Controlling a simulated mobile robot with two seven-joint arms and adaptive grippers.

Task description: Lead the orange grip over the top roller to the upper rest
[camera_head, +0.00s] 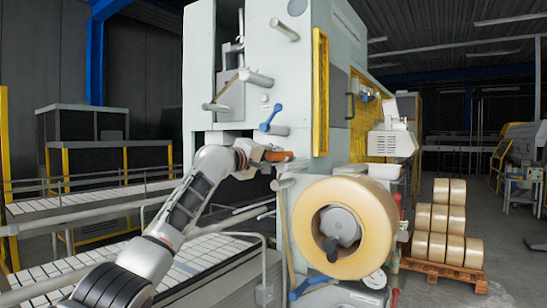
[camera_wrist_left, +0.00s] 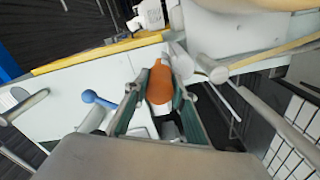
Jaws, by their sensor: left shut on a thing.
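The orange grip (camera_head: 279,156) is held in my left gripper (camera_head: 262,154), beside the front of the pale machine (camera_head: 290,80). In the left wrist view, the orange grip (camera_wrist_left: 160,83) lies between the two fingers of my left gripper (camera_wrist_left: 160,98). Several grey rollers stick out of the machine: a high one (camera_head: 285,30), one below it (camera_head: 256,78), a lower-left one (camera_head: 215,107) and one just under the gripper (camera_head: 283,184). I cannot tell which parts are the top roller and the upper rest. My right gripper is not in view.
A blue-ended lever (camera_head: 271,117) sits just above the gripper. A large tape roll (camera_head: 372,225) is mounted low, to the right of the gripper. A yellow guard strip (camera_head: 320,90) edges the machine. A conveyor (camera_head: 205,250) runs at lower left. Stacked rolls (camera_head: 437,220) stand on a pallet.

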